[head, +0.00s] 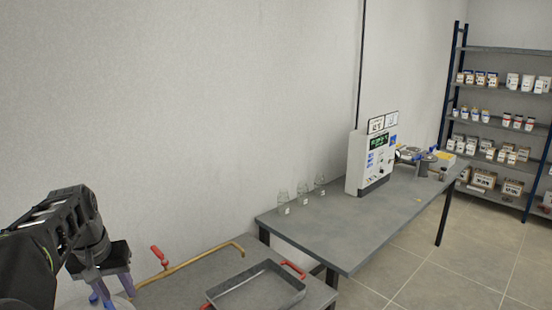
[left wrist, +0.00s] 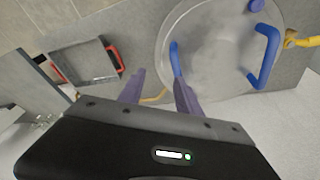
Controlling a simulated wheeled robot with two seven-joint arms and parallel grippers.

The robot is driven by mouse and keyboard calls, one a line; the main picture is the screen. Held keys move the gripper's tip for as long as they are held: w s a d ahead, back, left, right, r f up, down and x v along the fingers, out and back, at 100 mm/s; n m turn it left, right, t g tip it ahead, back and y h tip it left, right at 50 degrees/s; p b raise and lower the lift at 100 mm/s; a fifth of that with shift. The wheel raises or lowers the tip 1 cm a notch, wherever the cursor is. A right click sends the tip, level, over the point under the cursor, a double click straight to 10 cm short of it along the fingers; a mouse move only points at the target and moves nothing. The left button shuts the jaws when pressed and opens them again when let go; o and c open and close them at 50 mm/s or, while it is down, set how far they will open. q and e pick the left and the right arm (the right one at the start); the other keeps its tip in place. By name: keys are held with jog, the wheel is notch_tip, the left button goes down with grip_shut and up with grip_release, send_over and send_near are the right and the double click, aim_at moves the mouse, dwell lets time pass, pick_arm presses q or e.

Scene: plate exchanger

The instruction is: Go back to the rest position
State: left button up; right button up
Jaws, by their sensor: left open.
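My left gripper (head: 98,282) is at the lower left of the head view, pointing down, with its two purple fingers apart and nothing held. It also shows in the left wrist view (left wrist: 160,90). There, a round grey metal lid or plate (left wrist: 218,55) with two blue handles (left wrist: 266,58) lies beyond the fingers. The nearer blue handle (left wrist: 174,60) appears close to the tip of one finger; I cannot tell whether they touch. In the head view, the gripper and the picture's edge hide most of the round piece. My right gripper is not in view.
A grey tray (head: 238,295) with red handles lies on the near bench, beside a brass pipe (head: 195,265) with a red handle. A farther table (head: 350,222) holds glass flasks (head: 302,193) and a white control box (head: 366,165). Shelves (head: 500,120) stand at the back right.

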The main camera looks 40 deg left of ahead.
pick_arm(q)
jog(key=w+d+f+m+t+y, duration=0.1)
jog(key=w+d+f+t, duration=0.1)
jog(key=w+f, duration=1.05)
jog(key=w+d+f+m+t+h, duration=0.1)
jog(key=w+d+f, duration=0.4)
jog(key=d+f, duration=0.4)
jog(key=w+d+f+m+h, duration=0.1)
jog(key=w+d+f, duration=0.55)
jog(key=d, duration=0.45)
jog(key=s+d+f+m+g+h, duration=0.1)
jog(key=s+d+f, duration=0.3)
jog(key=d, duration=0.5)
jog(key=s+d+f+m+h, duration=0.1)
jog(key=s+d+f, duration=0.1)
jog(key=d+f, duration=0.5)
jog(key=s+d+f+m+g+h, duration=0.1)
jog(key=s+d+f+g, duration=0.1)
jog(key=s+d, duration=0.5)
jog(key=s+d+f+m+g+h, duration=0.1)
jog(key=s+d+f+m, duration=0.1)
jog(key=s+d, duration=0.5)
jog(key=shift+d+g+h, duration=0.3)
jog(key=shift+d+g, duration=0.1)
jog(key=shift+d, duration=0.3)
jog(key=shift+f, duration=0.1)
jog(key=shift+c, duration=0.5)
jog(key=shift+s+a, duration=0.1)
